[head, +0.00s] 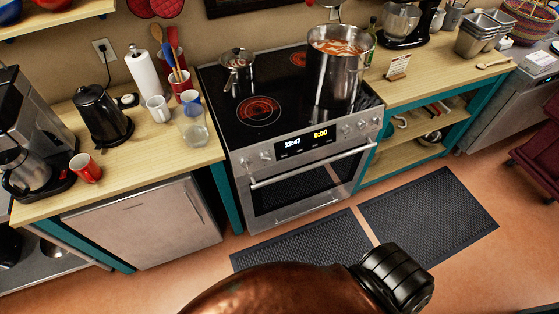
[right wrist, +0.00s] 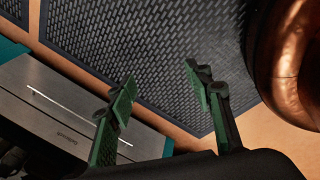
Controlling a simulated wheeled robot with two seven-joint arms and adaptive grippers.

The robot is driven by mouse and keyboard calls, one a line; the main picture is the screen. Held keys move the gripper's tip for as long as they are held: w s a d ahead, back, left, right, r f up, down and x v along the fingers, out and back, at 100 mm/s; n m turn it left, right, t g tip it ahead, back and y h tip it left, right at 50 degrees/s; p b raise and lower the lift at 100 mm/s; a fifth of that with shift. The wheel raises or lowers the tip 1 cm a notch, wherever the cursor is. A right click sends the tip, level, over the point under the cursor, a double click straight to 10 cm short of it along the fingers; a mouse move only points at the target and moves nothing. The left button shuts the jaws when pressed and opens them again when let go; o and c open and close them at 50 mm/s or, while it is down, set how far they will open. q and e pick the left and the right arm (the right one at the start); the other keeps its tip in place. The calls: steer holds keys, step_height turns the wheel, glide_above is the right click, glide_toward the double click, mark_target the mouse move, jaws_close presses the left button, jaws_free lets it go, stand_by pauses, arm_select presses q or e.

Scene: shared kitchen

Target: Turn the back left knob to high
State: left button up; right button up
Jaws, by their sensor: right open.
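The stove (head: 290,205) stands against the back wall in the head view. Its knobs sit on the front panel, with two at the left end (head: 256,158) and several at the right end (head: 362,125). Their pointer positions are too small to read. A small saucepan (head: 238,75) is on the back left of the black cooktop. A large pot (head: 335,75) of red food stands on the right side. My right gripper (right wrist: 160,78) is open and empty, away from the knobs. My left gripper is not in view.
Dark floor mats (head: 428,213) lie before the stove. The oven handle (head: 312,166) sticks out below the display. A left counter (head: 130,160) holds a kettle (head: 103,115), mugs and a glass jar (head: 193,127). A steel panel (right wrist: 75,105) shows in the right wrist view.

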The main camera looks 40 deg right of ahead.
steer(key=w+d+r+n+t+h, duration=0.1)
steer(key=w+d+r+n+t, duration=0.2)
steer(key=w+r, duration=0.45)
steer(key=w+d+r+n+t+h, duration=0.1)
steer(key=w+d+r+n, duration=0.3)
steer(key=w, duration=0.6)
steer(key=n+t, duration=1.1)
steer(key=n, duration=0.9)
glide_toward(267, 160)
steer(key=w+d, duration=0.1)
steer(key=w, duration=0.1)
steer(key=shift+y, duration=0.5)
steer(key=w, duration=0.6)
steer(key=shift+w+d, duration=0.15)
steer(key=shift+d, duration=0.25)
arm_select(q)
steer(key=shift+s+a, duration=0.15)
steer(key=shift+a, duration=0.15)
arm_select(e)
steer(key=shift+w+d, duration=0.1)
steer(key=shift+w, duration=0.5)
steer(key=shift+c, duration=0.6)
steer(key=c, duration=1)
steer(key=shift+c, duration=0.2)
